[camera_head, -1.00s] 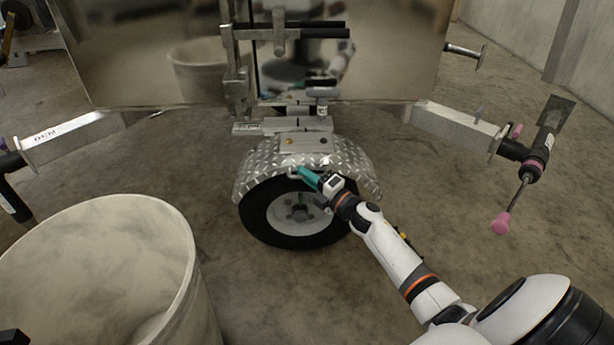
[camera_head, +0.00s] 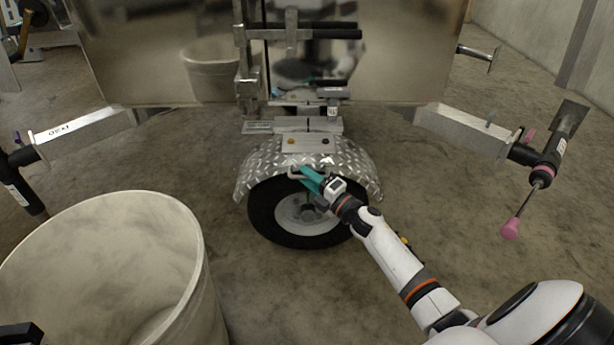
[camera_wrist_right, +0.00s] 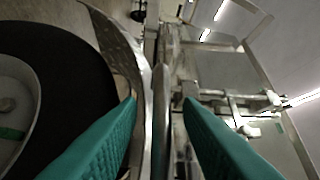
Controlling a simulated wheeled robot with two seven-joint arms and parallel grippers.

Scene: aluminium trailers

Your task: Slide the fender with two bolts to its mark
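The fender (camera_head: 345,158) is a curved diamond-plate sheet over the trailer wheel (camera_head: 268,225). A flat plate (camera_head: 308,145) lies on its top, with a brass-coloured bolt (camera_head: 291,141) and a second bolt head near its right end. A small bar handle (camera_head: 294,176) sticks out of the fender's front. My right gripper (camera_head: 303,172) is at this handle. In the right wrist view its teal fingers (camera_wrist_right: 160,105) stand apart, with a metal strip between them and gaps at both sides. I cannot make out the mark. Only a dark piece, perhaps my left gripper (camera_head: 20,333), shows at bottom left.
A large pale bin (camera_head: 190,270) stands at the front left. Trailer beams with jack legs reach out left (camera_head: 85,130) and right (camera_head: 465,130). A pink-tipped rod (camera_head: 511,228) hangs at the right. A bracket with dark bars (camera_head: 305,34) stands behind the fender. Floor between is clear.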

